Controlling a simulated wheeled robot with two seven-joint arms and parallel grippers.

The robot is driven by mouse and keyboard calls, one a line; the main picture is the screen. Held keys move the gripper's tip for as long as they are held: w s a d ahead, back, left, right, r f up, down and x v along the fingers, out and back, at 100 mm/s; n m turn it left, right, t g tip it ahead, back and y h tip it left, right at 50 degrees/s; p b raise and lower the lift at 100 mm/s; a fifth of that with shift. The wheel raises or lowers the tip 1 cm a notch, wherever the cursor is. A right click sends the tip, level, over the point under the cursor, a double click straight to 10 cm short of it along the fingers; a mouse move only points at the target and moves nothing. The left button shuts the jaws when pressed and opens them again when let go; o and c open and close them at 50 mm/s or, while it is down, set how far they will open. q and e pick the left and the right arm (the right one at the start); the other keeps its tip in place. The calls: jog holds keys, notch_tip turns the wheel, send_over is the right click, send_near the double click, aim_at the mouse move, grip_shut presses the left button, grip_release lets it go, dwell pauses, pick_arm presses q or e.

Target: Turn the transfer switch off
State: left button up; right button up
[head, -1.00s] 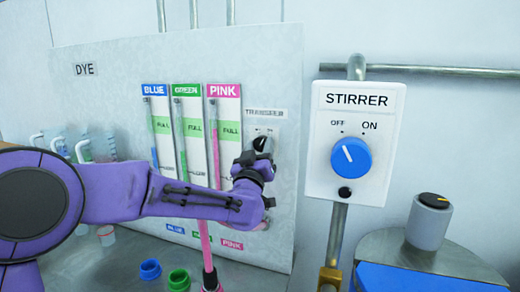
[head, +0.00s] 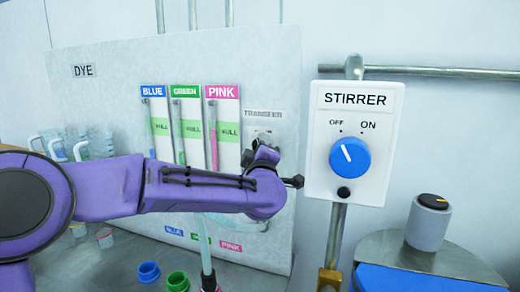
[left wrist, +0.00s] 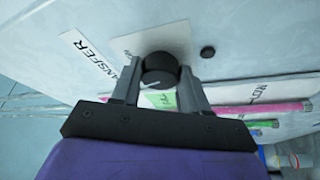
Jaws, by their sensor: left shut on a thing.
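The transfer switch is a round black knob (left wrist: 160,70) with a white pointer line, seen in the left wrist view between my two fingers. My left gripper (left wrist: 161,88) is shut on this knob, with one finger on each side. In the head view my left gripper (head: 263,155) is at the panel just below the TRANSFER label (head: 263,115), and my wrist hides most of the knob. The switch's off and on marks are too hidden to read. My right gripper is not in view.
The dye panel (head: 100,100) carries blue, green and pink gauges (head: 190,125) left of the switch. A stirrer box (head: 353,140) with a blue knob is on the right. Blue and green caps (head: 150,272) and a pale tube (head: 206,245) are below.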

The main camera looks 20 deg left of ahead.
pick_arm(q)
jog(key=shift+n+g, duration=0.6)
jog(key=shift+n, duration=0.8)
jog(key=o, duration=1.1)
jog(key=shift+c, duration=0.2)
jog(key=shift+s, duration=0.1)
jog(key=r+b+v, duration=0.1)
jog(key=b+v, duration=0.3)
jog(key=v, duration=0.6)
jog(key=shift+f, duration=0.5)
